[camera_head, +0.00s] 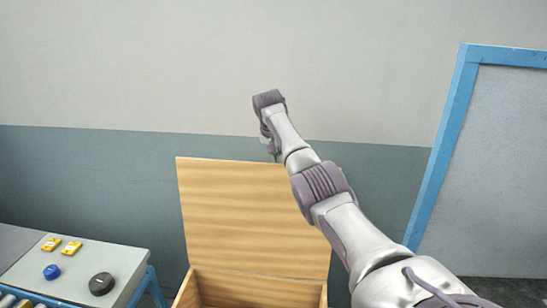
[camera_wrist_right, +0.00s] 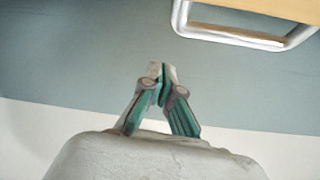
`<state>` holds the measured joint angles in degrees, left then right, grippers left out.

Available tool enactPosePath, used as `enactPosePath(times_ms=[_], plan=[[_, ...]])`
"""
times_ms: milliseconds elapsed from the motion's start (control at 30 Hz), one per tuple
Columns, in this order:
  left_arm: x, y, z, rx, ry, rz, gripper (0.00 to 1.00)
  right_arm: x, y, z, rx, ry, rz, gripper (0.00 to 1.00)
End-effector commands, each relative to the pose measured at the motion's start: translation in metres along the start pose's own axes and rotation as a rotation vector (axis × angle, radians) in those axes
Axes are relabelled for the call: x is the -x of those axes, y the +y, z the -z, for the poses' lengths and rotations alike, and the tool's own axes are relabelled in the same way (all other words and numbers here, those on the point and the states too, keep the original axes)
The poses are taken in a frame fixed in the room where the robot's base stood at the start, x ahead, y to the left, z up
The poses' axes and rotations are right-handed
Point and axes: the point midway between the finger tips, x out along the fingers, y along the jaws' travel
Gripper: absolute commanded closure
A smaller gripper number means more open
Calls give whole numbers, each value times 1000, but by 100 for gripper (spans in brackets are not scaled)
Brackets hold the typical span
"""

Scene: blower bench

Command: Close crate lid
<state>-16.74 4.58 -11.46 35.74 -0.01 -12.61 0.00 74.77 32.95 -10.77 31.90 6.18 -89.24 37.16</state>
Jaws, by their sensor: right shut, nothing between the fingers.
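The wooden crate (camera_head: 255,290) stands low in the middle of the head view. Its lid (camera_head: 245,220) is up, standing about upright behind the open box. My right arm reaches over from the lower right. My right gripper (camera_head: 272,148) is at the lid's top edge, partly hidden behind my own wrist. In the right wrist view my right gripper (camera_wrist_right: 160,72) is shut and empty, its fingertips together. A metal handle (camera_wrist_right: 245,38) on the wooden lid (camera_wrist_right: 270,8) shows at the top right there, apart from the fingers. My left gripper is not in view.
A bench (camera_head: 120,262) with a blue frame stands at the left, holding yellow pieces (camera_head: 62,246), a blue knob-like part (camera_head: 51,272) and a black round part (camera_head: 101,284). A blue-framed panel (camera_head: 440,150) stands at the right. A grey-and-white wall (camera_head: 150,70) is behind.

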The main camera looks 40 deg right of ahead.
Motion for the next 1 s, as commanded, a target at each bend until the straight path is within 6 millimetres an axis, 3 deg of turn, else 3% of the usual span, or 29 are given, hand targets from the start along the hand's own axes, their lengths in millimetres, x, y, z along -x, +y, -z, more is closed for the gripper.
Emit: enactPosePath(times_ms=[500,1000], plan=[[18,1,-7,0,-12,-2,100,11,1,-28,0,0,-2,100],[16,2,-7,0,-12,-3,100,9,2,-28,-1,10,1,100]])
